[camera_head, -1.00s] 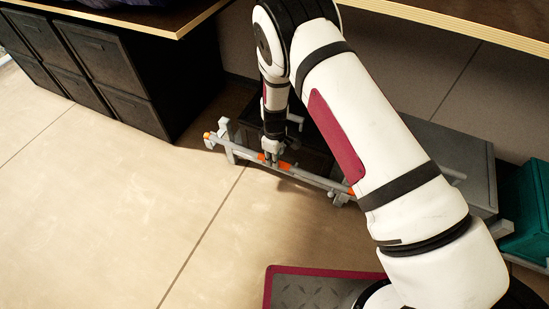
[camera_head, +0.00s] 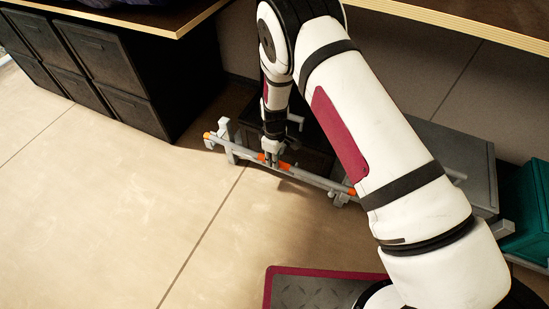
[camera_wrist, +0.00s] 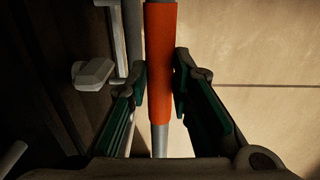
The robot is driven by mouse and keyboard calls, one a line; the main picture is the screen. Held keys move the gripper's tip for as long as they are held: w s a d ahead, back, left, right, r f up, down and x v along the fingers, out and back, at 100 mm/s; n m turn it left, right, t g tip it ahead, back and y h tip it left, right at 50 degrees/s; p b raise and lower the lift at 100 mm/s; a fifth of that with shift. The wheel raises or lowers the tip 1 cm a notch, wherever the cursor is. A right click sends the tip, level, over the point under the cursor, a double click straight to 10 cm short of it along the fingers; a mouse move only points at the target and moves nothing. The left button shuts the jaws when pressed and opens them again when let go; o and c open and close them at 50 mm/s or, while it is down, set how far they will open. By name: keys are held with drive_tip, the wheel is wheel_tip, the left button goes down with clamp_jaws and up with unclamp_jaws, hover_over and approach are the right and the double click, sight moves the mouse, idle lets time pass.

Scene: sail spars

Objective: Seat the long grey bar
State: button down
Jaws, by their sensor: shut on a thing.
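The long grey bar (camera_head: 315,179) has orange bands at its middle and near its ends. It runs slantwise along the front of a low grey rack, from the rack's left post (camera_head: 230,154) to its right post (camera_head: 340,198). I cannot tell whether its ends lie fully in the posts' seats. My gripper (camera_head: 271,159) points down and is shut on the bar near the middle orange band. In the wrist view, the fingers (camera_wrist: 160,88) stand on both sides of the orange band (camera_wrist: 160,50), and the bar runs straight between them.
Dark drawer boxes (camera_head: 100,70) stand at the left under a table. A grey box (camera_head: 450,160) and a green bin (camera_head: 528,215) are at the right. A grey peg (camera_wrist: 93,74) stands just left of the fingers in the wrist view.

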drive_tip(key=shift+f, duration=0.15)
drive_tip(key=shift+f+b, duration=0.75)
drive_tip(key=shift+f, duration=0.05)
drive_tip(key=shift+f, duration=0.1)
drive_tip(key=c, duration=1)
unclamp_jaws()
drive_tip(key=shift+c, duration=0.2)
drive_tip(key=shift+w, duration=0.1)
